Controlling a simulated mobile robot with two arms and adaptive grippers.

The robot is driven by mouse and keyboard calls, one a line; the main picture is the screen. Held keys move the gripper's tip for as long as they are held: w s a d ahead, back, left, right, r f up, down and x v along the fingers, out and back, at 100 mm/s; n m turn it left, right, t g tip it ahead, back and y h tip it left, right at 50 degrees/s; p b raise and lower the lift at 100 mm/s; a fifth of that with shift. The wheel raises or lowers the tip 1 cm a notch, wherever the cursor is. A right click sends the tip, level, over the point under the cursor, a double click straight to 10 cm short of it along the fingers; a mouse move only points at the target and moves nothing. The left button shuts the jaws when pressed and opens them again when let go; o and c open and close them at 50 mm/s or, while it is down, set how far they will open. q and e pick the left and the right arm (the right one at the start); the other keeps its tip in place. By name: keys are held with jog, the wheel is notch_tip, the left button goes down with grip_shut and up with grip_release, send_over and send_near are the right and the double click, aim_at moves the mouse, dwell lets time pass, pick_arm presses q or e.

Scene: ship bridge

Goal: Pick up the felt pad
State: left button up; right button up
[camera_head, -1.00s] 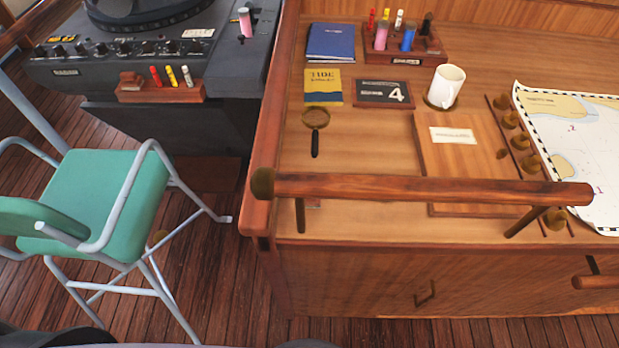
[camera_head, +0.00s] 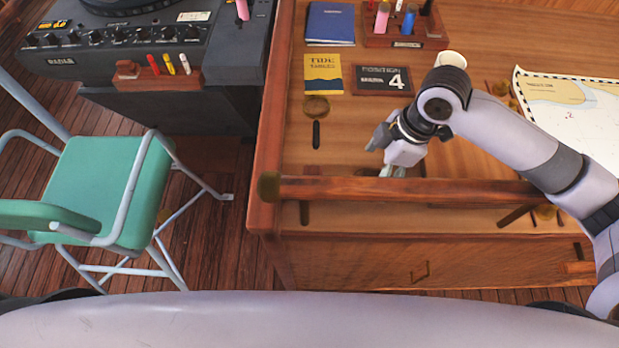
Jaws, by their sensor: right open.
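I cannot clearly make out a felt pad in the head view. My right gripper (camera_head: 382,159) is open and empty over the desk, behind the rail, pointing down and left. It is to the right of the magnifying glass (camera_head: 316,107) and in front of the position sign (camera_head: 384,79). My left gripper is not in view.
The wooden rail (camera_head: 400,190) runs along the desk's front edge. A tide book (camera_head: 323,74), blue book (camera_head: 330,24), pen rack (camera_head: 405,41) and chart (camera_head: 575,110) lie around. My right arm partly hides the white mug (camera_head: 451,59). A green chair (camera_head: 105,190) stands left.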

jog(key=a, duration=0.2)
jog(key=a+p, duration=0.1)
jog(key=shift+w+a+r, duration=0.1)
jog(key=shift+a+r, duration=0.1)
jog(key=shift+a, duration=0.15)
jog(key=a, duration=0.1)
jog(key=a+p, duration=0.1)
jog(key=a, duration=0.3)
jog(key=shift+w+f+p, duration=0.2)
jog(key=shift+w+p, duration=0.1)
jog(key=shift+s+a, duration=0.1)
jog(key=shift+a, duration=0.6)
jog(key=p+x, duration=0.1)
jog(key=x, duration=0.3)
jog(key=shift+a+f+p, duration=0.25)
jog(key=shift+f+p, duration=0.05)
jog(key=shift+p, duration=0.1)
jog(key=shift+f, duration=0.3)
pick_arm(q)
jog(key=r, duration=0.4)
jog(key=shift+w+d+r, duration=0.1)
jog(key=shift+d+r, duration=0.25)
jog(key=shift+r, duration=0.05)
pick_arm(e)
jog(key=shift+c, duration=0.2)
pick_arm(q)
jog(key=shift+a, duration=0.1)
pick_arm(e)
jog(key=c, duration=1.2)
